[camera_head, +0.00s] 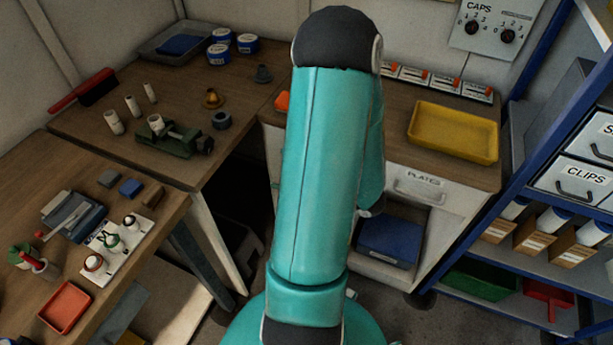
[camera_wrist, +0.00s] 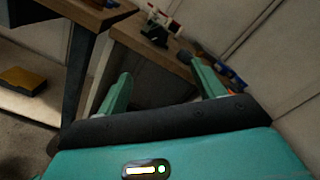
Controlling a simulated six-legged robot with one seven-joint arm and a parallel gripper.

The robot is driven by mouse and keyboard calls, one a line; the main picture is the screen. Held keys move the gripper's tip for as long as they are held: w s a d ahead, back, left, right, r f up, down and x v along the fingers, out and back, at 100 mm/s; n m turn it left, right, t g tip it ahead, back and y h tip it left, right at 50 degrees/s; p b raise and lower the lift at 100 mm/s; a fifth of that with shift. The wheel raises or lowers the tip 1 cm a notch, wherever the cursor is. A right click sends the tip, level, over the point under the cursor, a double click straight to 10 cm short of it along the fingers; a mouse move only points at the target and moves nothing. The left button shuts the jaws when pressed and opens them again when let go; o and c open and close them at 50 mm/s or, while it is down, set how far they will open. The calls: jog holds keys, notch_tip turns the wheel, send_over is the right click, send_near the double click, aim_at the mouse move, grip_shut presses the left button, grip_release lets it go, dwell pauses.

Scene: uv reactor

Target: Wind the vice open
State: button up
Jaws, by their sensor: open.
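The small dark green vice (camera_head: 180,141) sits on the brown workbench at the left in the head view. A pale cylinder (camera_head: 156,122) stands at its left end, seemingly between its jaws. Its right end is a darker part near a grey ring; I cannot make out the handle clearly. In the wrist view, a dark shape that looks like the vice (camera_wrist: 154,36) is at the bench edge, beyond my fingers. My gripper (camera_wrist: 163,86) is open and empty, its two teal fingers apart and short of the bench. In the head view my own arm hides the gripper.
Near the vice stand pale cylinders (camera_head: 133,105), a grey ring (camera_head: 221,120), a brass part (camera_head: 212,98) and a red brush (camera_head: 86,91). A yellow tray (camera_head: 453,132) lies on the right counter. Blue shelving (camera_head: 484,206) stands at the right. Dark open space lies below the bench.

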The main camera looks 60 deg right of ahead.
jog(key=s, duration=0.5)
jog(key=shift+s, duration=0.4)
jog(key=shift+w+d, duration=0.1)
jog(key=shift+d, duration=0.05)
